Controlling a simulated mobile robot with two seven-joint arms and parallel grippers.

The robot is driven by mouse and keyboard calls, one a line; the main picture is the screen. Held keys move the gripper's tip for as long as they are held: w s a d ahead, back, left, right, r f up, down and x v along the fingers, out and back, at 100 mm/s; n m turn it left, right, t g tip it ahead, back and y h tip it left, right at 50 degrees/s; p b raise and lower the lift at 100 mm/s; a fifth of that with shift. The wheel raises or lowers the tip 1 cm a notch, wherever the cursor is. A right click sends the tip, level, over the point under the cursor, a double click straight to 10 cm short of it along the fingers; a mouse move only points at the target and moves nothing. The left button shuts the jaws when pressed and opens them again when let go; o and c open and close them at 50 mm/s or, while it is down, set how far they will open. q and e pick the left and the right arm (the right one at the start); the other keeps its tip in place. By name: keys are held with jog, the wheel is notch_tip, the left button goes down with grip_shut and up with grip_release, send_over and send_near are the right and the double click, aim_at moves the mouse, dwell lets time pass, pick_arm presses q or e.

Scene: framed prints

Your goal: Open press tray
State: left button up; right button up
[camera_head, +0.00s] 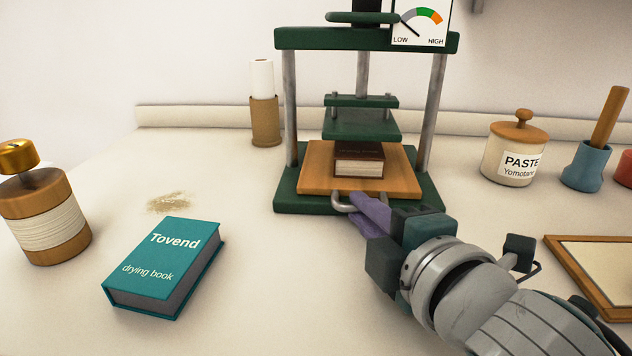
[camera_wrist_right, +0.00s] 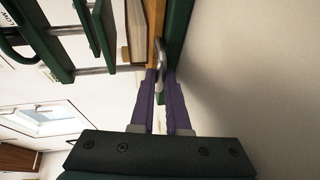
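The green press (camera_head: 367,40) stands at the back centre. Its wooden tray (camera_head: 308,180) sits on the green base under the raised plate (camera_head: 362,125). A dark brown book (camera_head: 358,163) lies on the tray. A metal loop handle (camera_head: 343,203) is at the tray's front; it also shows in the right wrist view (camera_wrist_right: 160,50). My right gripper (camera_head: 362,203) is at this handle, its purple fingers (camera_wrist_right: 160,78) close together on either side of the metal. The fingers hide part of the handle in the head view. My left gripper is out of view.
A teal drying book (camera_head: 165,262) lies front left, near a wooden spool (camera_head: 45,222). A paste jar (camera_head: 515,150), a blue pot (camera_head: 588,165) and a wooden frame (camera_head: 580,290) are right. The table directly in front of the press is clear left of my right arm.

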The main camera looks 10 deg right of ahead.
grip_shut()
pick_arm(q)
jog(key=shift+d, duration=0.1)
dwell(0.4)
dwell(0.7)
